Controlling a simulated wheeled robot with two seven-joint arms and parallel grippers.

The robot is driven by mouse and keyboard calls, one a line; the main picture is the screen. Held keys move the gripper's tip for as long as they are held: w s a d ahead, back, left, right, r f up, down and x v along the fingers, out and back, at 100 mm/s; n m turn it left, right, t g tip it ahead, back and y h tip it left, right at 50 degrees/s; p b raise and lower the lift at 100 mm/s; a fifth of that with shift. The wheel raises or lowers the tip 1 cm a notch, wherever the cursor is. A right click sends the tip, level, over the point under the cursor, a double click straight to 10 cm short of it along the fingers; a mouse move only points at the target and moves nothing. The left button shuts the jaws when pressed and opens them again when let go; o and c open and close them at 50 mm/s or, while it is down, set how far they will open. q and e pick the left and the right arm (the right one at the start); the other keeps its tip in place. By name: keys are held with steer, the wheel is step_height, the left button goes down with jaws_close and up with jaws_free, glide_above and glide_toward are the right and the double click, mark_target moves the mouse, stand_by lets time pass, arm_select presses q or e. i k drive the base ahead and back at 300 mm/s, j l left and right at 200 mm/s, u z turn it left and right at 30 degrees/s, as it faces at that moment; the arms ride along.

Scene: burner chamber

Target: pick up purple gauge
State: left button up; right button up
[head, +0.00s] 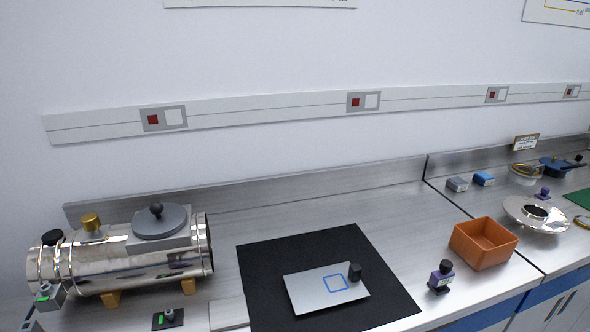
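A small purple gauge (441,277) with a black knob-like top and a dark base stands upright on the steel bench, near the front edge and just left of the orange bin (484,244). A second small purple item (543,193) stands farther back on the right bench section; it is too small to make out well. Neither of my grippers is in view, and nothing is touching the purple gauge.
A black mat (270,262) holds a grey plate (305,293) with a blue square outline and a small black cylinder (355,272). A shiny metal chamber (140,262) lies at left. A silver flanged disc (535,214) is right of the bin. Bench behind the mat is clear.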

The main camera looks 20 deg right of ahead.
mark_target(438, 279)
steer(key=k+z, duration=0.1)
steer(key=z, duration=1.4)
